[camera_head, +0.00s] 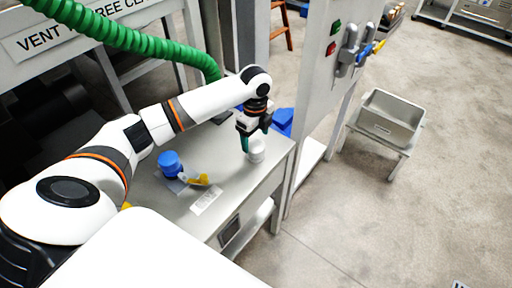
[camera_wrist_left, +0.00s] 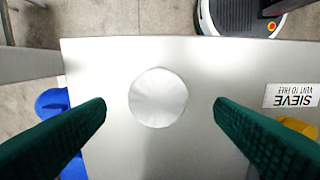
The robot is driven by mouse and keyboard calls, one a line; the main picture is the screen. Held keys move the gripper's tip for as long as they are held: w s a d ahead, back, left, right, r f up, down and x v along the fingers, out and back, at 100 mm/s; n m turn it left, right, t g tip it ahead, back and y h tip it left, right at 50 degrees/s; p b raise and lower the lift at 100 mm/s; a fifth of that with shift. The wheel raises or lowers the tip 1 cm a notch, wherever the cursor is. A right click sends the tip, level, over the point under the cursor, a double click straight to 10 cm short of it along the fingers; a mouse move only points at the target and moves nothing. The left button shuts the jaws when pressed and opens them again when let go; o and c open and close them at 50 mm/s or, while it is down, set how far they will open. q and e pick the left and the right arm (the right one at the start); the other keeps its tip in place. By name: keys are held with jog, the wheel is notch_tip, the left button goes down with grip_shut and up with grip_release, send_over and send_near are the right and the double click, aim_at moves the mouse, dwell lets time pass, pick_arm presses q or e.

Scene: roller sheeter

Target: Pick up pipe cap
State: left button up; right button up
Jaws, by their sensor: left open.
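The pipe cap appears to be the round white piece (camera_head: 257,149) standing on the grey metal table near its far right corner. In the left wrist view it is a pale disc (camera_wrist_left: 158,97) seen from above. My left gripper (camera_head: 250,140) is above the table, right at the cap. In the wrist view its two green fingers (camera_wrist_left: 160,118) are spread wide, one on each side of the disc, with a gap to both. The gripper is open and empty. Part of the cap is hidden by the fingers in the head view. My right gripper is not in view.
The metal table (camera_head: 230,183) also bears a blue lidded container (camera_head: 169,164), a yellow item (camera_head: 198,180) and a white label (camera_head: 206,200). Blue objects (camera_head: 283,121) are behind the gripper. A white panel with valves (camera_head: 335,50) rises to the right. A grey bin (camera_head: 390,117) stands beyond.

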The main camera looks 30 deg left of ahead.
aim_at(256, 145)
pick_arm(q)
jog(key=shift+w+f+p, duration=0.15)
jog(key=shift+f+p, duration=0.3)
jog(key=shift+f, duration=2.6)
jog(key=c, duration=1.1)
notch_tip(256, 145, up, 10)
jog(key=shift+r+b, duration=0.1)
jog(key=shift+b, duration=0.35)
jog(key=shift+c, duration=0.2)
